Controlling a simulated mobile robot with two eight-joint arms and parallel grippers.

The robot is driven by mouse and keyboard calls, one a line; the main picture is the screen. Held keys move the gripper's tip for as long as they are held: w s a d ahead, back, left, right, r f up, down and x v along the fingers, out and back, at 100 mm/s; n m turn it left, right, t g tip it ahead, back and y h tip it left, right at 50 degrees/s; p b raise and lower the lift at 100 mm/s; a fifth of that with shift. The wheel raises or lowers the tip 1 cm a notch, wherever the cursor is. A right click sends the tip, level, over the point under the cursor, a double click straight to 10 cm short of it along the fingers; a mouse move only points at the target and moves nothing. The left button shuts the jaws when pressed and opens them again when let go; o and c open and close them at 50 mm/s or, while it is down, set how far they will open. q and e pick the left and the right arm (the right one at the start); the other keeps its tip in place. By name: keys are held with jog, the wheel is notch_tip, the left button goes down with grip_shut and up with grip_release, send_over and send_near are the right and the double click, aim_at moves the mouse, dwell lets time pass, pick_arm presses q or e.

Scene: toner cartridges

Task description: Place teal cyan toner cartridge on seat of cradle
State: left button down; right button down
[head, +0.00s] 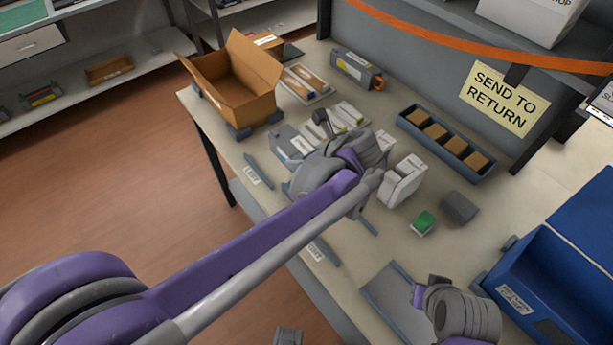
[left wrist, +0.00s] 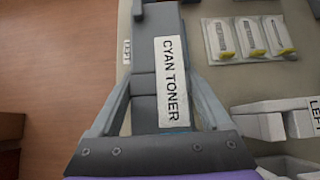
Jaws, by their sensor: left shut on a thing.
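The cyan toner cartridge is a dark grey block with a white CYAN TONER label and a bluish lower end in the left wrist view (left wrist: 146,85). It also shows as a grey block in the head view (head: 287,142), partly hidden by my left gripper (head: 318,165). My left gripper is shut on it, with a finger on each side in the left wrist view (left wrist: 160,112). A pale notched block marked LEFT (head: 403,180), perhaps part of the cradle, stands right of the gripper. It also shows in the left wrist view (left wrist: 285,120). My right gripper (head: 428,288) is low in the head view, its fingers unclear.
A cardboard box (head: 235,90) stands at the far left of the table. A pack of yellow-tipped items (left wrist: 248,38) lies beside the cartridge. A dark tray with brown blocks (head: 445,143), a green-topped block (head: 424,222) and a blue bin (head: 560,285) are to the right.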

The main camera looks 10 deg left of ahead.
pick_arm(q)
notch_tip(320, 180, down, 3)
jog(key=shift+s+r, duration=0.1)
jog(key=shift+s, duration=0.05)
jog(key=shift+f+b, duration=0.3)
jog(key=shift+f, duration=2)
grip_release()
jog(key=shift+f, duration=0.15)
